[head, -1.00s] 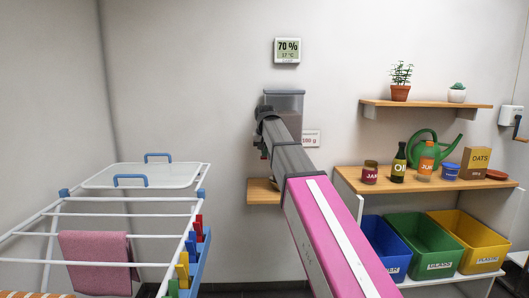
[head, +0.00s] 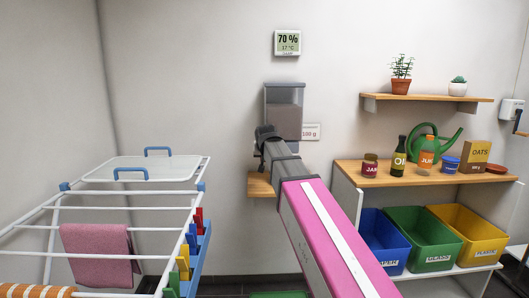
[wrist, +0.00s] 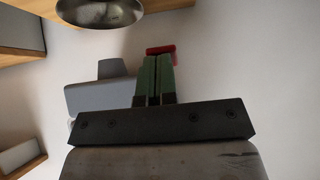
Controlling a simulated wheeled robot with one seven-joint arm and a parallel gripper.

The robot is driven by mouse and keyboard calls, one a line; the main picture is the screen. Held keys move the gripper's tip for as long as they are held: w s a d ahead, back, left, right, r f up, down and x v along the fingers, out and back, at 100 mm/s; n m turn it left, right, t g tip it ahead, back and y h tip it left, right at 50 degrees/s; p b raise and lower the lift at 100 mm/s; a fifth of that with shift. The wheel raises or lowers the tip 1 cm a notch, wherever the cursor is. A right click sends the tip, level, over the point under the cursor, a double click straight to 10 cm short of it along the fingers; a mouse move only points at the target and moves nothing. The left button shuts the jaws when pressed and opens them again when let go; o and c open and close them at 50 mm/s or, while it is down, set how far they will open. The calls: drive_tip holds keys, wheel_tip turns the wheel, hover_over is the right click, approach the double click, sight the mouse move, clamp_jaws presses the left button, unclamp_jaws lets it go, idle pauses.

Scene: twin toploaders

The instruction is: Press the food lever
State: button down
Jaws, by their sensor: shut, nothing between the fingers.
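In the wrist view, a grey dispenser part (wrist: 95,92) shows to the left of my fingers. A red piece, apparently the food lever (wrist: 160,49), lies at the fingertips; I cannot tell whether they touch it. My gripper (wrist: 153,62) is shut and empty, its green fingers together. The fingers are hidden in the head view. A metal bowl (wrist: 100,12) is at the top of the wrist view.
A small wooden shelf (head: 261,186) sits below the dispenser. A drying rack (head: 125,223) with a pink cloth stands at left. A shelf unit (head: 350,172) with jars and coloured bins stands at right. A label (head: 311,132) is beside the hopper.

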drive_tip(key=f+t, duration=0.1)
drive_tip(key=w+f+t, duration=0.1)
drive_tip(key=f, duration=0.1)
drive_tip(key=shift+w, duration=0.1)
drive_tip(key=shift+r, duration=0.2)
idle(0.3)
drive_tip(key=shift+r, duration=0.6)
drive_tip(key=shift+s+r, duration=0.2)
drive_tip(key=shift+r, duration=0.05)
drive_tip(key=r+v, duration=0.1)
drive_tip(key=v, duration=1.2)
drive_tip(key=shift+w, duration=0.25)
